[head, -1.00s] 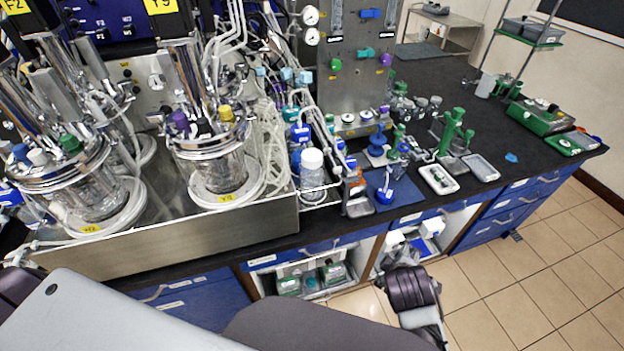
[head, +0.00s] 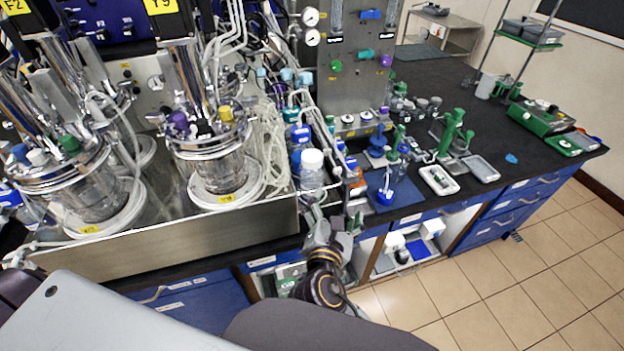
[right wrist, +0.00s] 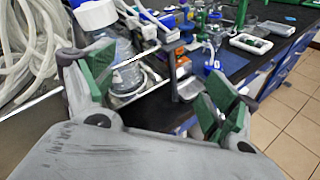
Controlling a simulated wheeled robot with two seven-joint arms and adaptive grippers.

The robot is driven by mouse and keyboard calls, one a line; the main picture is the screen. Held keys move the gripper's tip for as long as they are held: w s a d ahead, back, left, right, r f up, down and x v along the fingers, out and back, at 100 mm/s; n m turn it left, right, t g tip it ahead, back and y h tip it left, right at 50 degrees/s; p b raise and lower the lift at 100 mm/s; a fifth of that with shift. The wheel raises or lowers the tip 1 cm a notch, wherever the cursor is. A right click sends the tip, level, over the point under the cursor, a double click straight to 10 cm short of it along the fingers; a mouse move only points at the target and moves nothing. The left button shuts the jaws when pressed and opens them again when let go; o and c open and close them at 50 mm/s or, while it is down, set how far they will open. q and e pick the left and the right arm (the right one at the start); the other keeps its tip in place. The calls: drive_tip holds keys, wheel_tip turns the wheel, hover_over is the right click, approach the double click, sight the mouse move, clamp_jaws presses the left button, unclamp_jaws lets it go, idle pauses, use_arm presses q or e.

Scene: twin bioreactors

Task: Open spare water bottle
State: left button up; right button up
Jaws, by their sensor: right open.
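The spare water bottle is clear with a white screw cap (head: 312,159); its body (head: 312,179) stands at the front of the bench, right of the steel tray. The cap is on it. My right gripper (head: 328,214) is just in front of and below the bottle, open and empty. In the right wrist view, the bottle (right wrist: 122,62) and its cap (right wrist: 96,14) are at the upper left, beyond the left finger, which hides part of the body. The green-padded fingers (right wrist: 160,88) are spread wide. My left gripper is out of view.
The steel tray (head: 180,227) with glass vessels and pale tubing lies left of the bottle. A metal rail and small orange-labelled bottles sit close on its right. A blue mat (head: 408,196) lies further right. Open floor (head: 480,285) is in front of the bench.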

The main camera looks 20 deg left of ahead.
sight(311, 168)
drive_tip(key=s+a+r+n+t+y, duration=0.2)
drive_tip(key=s+a+r+n, duration=0.1)
drive_tip(key=a+n, duration=0.2)
drive_tip(key=shift+a+r+n, duration=0.25)
drive_tip(key=shift+a+n, duration=0.1)
drive_tip(key=shift+n, duration=0.55)
drive_tip(key=shift+w+a+p, duration=0.15)
drive_tip(key=shift+w+a, duration=0.15)
drive_tip(key=shift+w, duration=1.1)
drive_tip(key=shift+w+a+p, duration=0.15)
drive_tip(key=shift+w+a, duration=0.15)
drive_tip(key=shift+w, duration=1.1)
drive_tip(key=shift+w+a+p, duration=0.15)
drive_tip(key=shift+w+a, duration=0.15)
drive_tip(key=shift+w, duration=1.1)
drive_tip(key=shift+w, duration=0.15)
drive_tip(key=shift+w+a+p, duration=0.2)
drive_tip(key=shift+w, duration=0.5)
drive_tip(key=shift+w+a+p, duration=0.2)
drive_tip(key=shift+w, duration=0.5)
drive_tip(key=shift+w+a, duration=0.2)
drive_tip(key=shift+w, duration=0.8)
drive_tip(key=c, duration=1.9)
